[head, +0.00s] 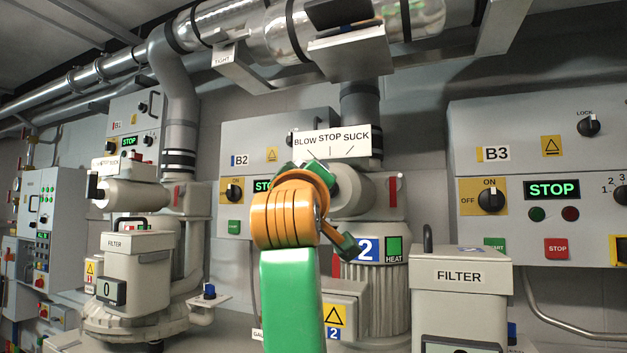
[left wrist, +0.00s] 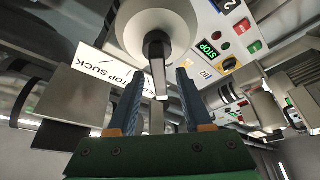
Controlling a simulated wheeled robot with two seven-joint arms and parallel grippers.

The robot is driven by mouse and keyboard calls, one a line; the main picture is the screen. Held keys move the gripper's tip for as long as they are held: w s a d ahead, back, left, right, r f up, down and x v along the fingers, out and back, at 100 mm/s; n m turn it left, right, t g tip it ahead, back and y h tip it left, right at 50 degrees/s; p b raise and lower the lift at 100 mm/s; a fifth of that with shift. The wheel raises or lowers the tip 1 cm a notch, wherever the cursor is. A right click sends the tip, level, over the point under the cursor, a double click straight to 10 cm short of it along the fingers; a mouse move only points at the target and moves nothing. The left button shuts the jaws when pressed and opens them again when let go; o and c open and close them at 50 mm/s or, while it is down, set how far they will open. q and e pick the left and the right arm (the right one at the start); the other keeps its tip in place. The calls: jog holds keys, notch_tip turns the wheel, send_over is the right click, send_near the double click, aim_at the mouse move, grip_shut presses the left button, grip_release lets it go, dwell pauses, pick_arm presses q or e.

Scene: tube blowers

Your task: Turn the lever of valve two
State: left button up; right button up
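Valve two's pale round body (head: 355,190) stands in the middle of the head view, below a white BLOW STOP SUCK sign (head: 332,141). My left arm covers its lever there. In the left wrist view the valve's round face (left wrist: 155,28) carries a dark lever (left wrist: 157,65). My left gripper (left wrist: 159,82) is open, with one finger on each side of the lever's free end and visible gaps between. I cannot tell how deep the lever sits between the fingers. The left gripper is mostly hidden behind my arm in the head view. My right gripper is not in view.
Control box B2 (head: 285,135) is behind the valve, and box B3 (head: 535,150) is to the right. A filter unit (head: 459,285) stands at front right. Another blower with a filter (head: 125,262) is at left. Large pipes (head: 410,20) run overhead.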

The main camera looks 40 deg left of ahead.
pick_arm(q)
jog(key=b+v, duration=0.5)
jog(key=v, duration=0.2)
dwell(0.3)
